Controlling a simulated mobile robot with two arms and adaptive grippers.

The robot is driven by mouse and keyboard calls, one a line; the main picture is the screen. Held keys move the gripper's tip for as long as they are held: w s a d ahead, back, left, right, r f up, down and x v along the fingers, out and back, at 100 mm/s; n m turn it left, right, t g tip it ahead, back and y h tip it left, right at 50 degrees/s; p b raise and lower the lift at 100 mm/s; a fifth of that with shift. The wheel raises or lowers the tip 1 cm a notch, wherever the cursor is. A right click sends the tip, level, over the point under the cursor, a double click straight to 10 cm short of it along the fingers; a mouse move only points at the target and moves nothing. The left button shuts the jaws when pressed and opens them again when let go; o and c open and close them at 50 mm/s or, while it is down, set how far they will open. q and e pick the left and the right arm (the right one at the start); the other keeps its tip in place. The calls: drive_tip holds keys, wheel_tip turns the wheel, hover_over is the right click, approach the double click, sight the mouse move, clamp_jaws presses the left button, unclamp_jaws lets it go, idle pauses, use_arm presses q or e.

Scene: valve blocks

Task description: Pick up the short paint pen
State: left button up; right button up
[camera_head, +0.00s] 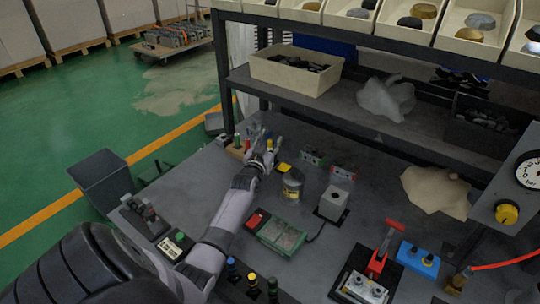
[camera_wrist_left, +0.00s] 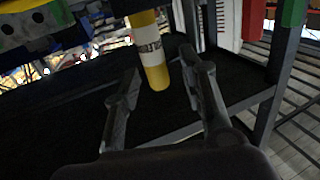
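My left gripper (camera_head: 262,146) reaches over the back left of the grey workbench (camera_head: 330,222). In the left wrist view the gripper (camera_wrist_left: 165,95) is open, with its two dark fingers apart. A short yellow pen (camera_wrist_left: 153,60) with a white printed band lies between the lines of the fingers, its rounded yellow end toward the gripper. Neither finger visibly touches it. In the head view a small yellow patch (camera_head: 270,145) shows at the fingertips. I cannot tell whether other markers there are long or short. My right gripper is not in view.
A wooden block (camera_head: 236,152) with coloured upright pieces stands left of the gripper. A green device (camera_head: 281,235) lies nearer. A shelf (camera_head: 350,100) overhangs the back of the bench.

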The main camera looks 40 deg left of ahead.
use_arm(q)
clamp_jaws()
idle(0.5)
drive_tip(key=shift+r, duration=0.15)
wheel_tip(320, 180, up, 20)
drive_tip(key=p, duration=1.8)
drive_tip(key=shift+p, duration=0.3)
